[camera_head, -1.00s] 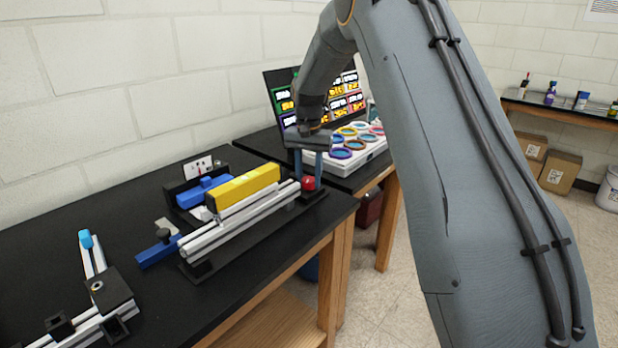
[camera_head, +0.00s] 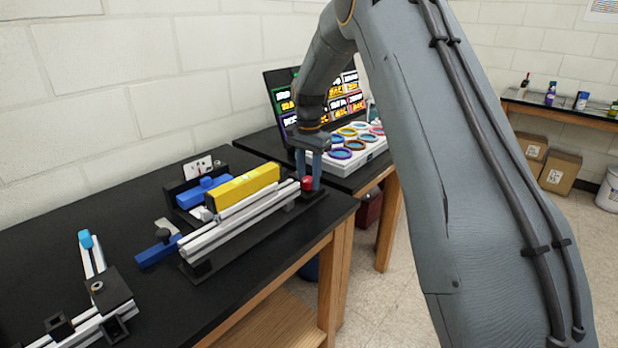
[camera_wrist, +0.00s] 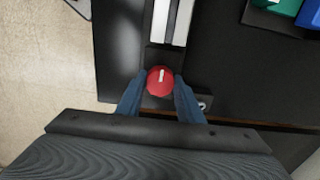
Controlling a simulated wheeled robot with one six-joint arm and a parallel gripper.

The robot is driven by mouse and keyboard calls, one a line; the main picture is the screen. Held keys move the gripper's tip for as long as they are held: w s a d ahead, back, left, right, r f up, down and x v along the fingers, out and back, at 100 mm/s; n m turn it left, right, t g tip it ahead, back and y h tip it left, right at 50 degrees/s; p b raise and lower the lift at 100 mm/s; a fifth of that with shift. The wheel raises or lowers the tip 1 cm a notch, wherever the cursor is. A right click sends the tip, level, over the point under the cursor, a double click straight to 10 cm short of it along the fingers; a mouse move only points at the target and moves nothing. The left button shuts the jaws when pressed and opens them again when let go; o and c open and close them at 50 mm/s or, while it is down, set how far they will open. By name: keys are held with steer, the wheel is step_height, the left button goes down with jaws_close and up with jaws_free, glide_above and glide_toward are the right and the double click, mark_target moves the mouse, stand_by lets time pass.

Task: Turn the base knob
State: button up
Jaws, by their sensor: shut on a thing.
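The base knob (camera_head: 307,183) is a red round knob at the right end of the extrusion frame, on its black base. In the wrist view the knob (camera_wrist: 160,81) shows from above, with a white mark pointing along the rails. My gripper (camera_head: 309,170) points down over it. In the wrist view my gripper's blue fingers (camera_wrist: 160,92) stand on either side of the knob and are shut on it. Part of the knob is hidden by a finger in the head view.
The extrusion frame (camera_head: 232,224) carries a yellow block (camera_head: 243,187) and a blue part (camera_head: 203,191) close to the left. A white tray with coloured rings (camera_head: 350,160) stands behind. The black table's (camera_head: 250,280) front edge is near the knob.

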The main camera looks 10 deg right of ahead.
mark_target(309, 179)
steer(key=shift+r, duration=0.1)
steer(key=o, duration=1.1)
steer(key=shift+c, duration=0.2)
step_height(309, 179, up, 8)
steer(key=shift+f+b, duration=0.15)
steer(key=shift+b, duration=0.85)
